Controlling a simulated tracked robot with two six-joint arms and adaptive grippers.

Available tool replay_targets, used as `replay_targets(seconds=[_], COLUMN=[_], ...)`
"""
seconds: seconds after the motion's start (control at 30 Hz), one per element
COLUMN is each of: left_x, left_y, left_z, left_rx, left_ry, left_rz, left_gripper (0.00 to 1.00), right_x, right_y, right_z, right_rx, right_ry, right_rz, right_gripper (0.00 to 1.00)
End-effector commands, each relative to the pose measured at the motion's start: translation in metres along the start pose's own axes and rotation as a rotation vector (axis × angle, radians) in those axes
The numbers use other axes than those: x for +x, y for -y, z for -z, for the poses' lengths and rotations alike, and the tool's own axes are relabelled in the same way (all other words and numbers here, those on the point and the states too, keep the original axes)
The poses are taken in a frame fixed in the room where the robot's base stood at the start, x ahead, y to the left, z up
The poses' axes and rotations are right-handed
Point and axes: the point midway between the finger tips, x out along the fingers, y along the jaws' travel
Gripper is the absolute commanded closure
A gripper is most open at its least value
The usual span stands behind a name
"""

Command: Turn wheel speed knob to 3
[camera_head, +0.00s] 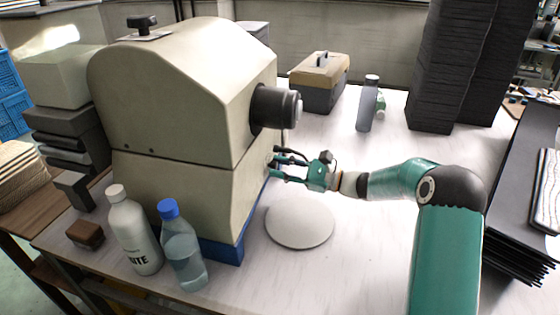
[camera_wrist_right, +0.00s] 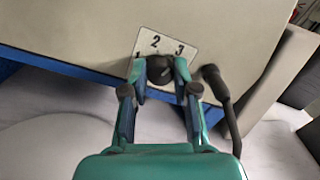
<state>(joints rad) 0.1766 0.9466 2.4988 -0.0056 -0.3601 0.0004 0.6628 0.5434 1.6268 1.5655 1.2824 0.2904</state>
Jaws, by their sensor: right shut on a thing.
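A large beige machine (camera_head: 190,85) with a dark round spindle (camera_head: 275,107) stands on the bench. In the right wrist view, a black wheel speed knob (camera_wrist_right: 159,68) sits on the machine's face below a white label (camera_wrist_right: 150,40) reading 1, 2 and 3. My right gripper (camera_head: 273,167) reaches the machine's side from the right, and its fingers are closed on the two sides of the knob in the right wrist view (camera_wrist_right: 162,75). I cannot tell which number the knob points to. In the head view the knob is hidden by the fingers. My left gripper is not in view.
A white disc (camera_head: 300,222) lies on the bench below my right gripper. A white bottle (camera_head: 134,235) and a blue-capped bottle (camera_head: 182,250) stand front left. A toolbox (camera_head: 320,85) and grey bottle (camera_head: 367,105) stand behind.

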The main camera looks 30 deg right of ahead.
Motion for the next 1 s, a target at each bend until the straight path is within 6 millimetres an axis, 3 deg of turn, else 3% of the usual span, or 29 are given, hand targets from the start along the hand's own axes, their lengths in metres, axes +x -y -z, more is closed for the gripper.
replay_targets(seconds=[0.3,0.87,0.9,1.0], left_x=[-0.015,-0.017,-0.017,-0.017], left_y=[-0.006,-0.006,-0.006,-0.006], left_z=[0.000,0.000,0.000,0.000], left_rx=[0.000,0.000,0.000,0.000], left_ry=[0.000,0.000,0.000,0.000], left_rz=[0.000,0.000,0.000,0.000], left_gripper=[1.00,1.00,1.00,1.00], right_x=[-0.002,-0.002,-0.002,-0.001], right_y=[-0.004,-0.005,-0.005,-0.004], right_z=[0.006,0.008,0.008,0.006], right_rx=[0.159,0.193,0.193,0.191], right_ry=[-0.019,-0.021,-0.020,-0.018], right_rz=[0.001,0.002,0.002,0.002], right_gripper=[1.00,1.00,0.67,0.50])
